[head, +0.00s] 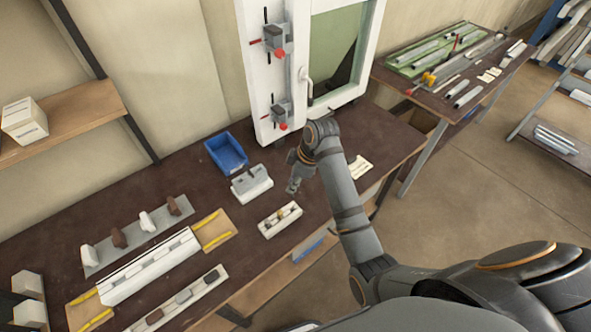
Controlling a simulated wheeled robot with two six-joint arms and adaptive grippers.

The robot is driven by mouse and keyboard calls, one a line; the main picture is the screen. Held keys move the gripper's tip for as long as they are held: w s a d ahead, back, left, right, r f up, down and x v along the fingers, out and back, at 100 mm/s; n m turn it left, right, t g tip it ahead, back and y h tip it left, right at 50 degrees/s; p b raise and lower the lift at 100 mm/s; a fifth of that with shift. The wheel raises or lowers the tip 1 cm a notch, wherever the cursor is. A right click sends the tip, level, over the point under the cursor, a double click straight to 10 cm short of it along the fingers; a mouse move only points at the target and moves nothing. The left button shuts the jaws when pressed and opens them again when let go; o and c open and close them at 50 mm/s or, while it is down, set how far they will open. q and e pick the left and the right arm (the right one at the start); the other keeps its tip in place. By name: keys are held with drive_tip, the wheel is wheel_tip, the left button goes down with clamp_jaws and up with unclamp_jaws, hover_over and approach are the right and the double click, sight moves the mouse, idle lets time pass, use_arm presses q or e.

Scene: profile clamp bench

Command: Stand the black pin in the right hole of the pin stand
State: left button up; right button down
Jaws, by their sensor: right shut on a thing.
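The pin stand appears to be the small cream block (280,220) near the front edge of the bench, with dark spots along its top and a small yellow piece near its middle. My right gripper (293,188) points down just behind and above the stand, apart from it. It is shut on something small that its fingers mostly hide. I cannot make out the black pin for certain, nor its tilt. My left gripper is not in view.
A grey-white fixture (251,185) stands left of my right gripper, with a blue bin (226,153) behind it. A white frame with red-knobbed clamps (279,113) rises at the back. A long white profile (150,268) lies at left. Cream papers (358,167) lie right of my arm.

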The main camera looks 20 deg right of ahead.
drive_tip(key=shift+a+r+n, duration=0.1)
drive_tip(key=shift+r+n, duration=0.05)
drive_tip(key=shift+n, duration=0.25)
drive_tip(key=shift+a+f+b, duration=0.1)
drive_tip(key=shift+f+b, duration=0.2)
drive_tip(key=shift+f, duration=0.05)
wheel_tip(320, 180, down, 4)
drive_tip(key=b, duration=0.5)
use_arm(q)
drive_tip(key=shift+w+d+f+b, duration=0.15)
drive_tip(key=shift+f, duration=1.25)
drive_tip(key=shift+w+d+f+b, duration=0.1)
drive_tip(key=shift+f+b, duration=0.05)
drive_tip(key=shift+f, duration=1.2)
use_arm(e)
drive_tip(key=shift+f, duration=1)
use_arm(q)
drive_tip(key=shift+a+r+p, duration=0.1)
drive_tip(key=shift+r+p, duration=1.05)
drive_tip(key=shift+p, duration=0.05)
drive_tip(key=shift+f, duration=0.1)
use_arm(e)
drive_tip(key=shift+f, duration=0.25)
use_arm(q)
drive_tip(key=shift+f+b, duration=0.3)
drive_tip(key=shift+b, duration=0.15)
use_arm(e)
drive_tip(key=shift+f, duration=1.5)
drive_tip(key=c, duration=1.2)
unclamp_jaws()
